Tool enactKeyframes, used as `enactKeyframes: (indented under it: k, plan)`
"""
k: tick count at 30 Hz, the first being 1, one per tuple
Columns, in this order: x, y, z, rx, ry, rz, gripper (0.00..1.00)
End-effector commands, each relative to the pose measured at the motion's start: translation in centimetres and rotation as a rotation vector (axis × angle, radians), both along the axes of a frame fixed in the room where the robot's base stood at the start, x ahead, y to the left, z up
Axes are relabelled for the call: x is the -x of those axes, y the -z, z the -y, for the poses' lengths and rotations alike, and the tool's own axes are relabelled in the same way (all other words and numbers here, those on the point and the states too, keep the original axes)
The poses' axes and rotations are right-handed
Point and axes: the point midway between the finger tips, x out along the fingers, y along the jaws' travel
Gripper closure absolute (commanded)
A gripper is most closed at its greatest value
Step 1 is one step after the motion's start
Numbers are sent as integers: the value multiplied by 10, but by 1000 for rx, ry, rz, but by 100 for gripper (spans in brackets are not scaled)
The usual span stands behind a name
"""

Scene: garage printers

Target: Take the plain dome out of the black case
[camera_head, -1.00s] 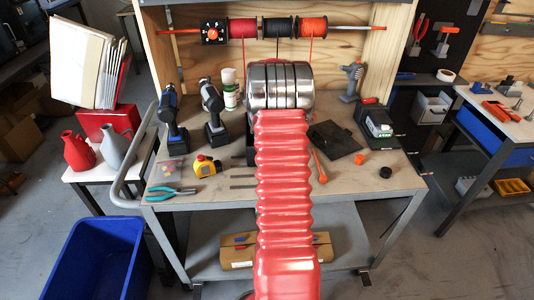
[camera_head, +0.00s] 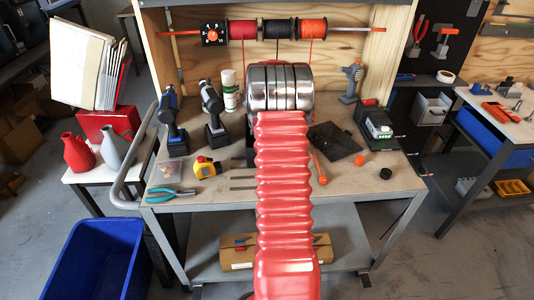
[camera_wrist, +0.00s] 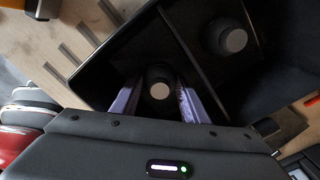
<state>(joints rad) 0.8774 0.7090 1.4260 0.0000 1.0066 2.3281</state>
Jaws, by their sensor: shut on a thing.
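The black case (camera_wrist: 112,68) is open below my gripper in the wrist view, with a divider across its inside. My gripper (camera_wrist: 158,88) has its two pale lavender fingers down in the left compartment, one on each side of a dark dome (camera_wrist: 159,75) with a grey round top. The fingers are shut on this dome, which is still inside the case. A second dark, round piece (camera_wrist: 228,38) with a grey top sits in the other compartment. The two look alike, and I cannot see their sides well. In the head view, my arm hides the gripper and the domes.
The workbench (camera_head: 215,180) holds two drills (camera_head: 172,125), a yellow tape measure (camera_head: 205,167) and pliers (camera_head: 172,193) on the left. A flat black item (camera_head: 335,140) and a grey-green device (camera_head: 376,122) lie on the right. Filament spools (camera_head: 277,28) hang above.

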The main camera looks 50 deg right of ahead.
Motion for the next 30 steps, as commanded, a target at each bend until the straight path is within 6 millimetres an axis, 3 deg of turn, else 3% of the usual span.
enactKeyframes:
  k: [8, 21, 30]
  plan:
    - [-1, -17, 1, 2, 0, 2, 80]
    - [0, -88, 1, 1, 0, 1, 80]
    - [0, -101, 0, 0, 0, 0, 80]
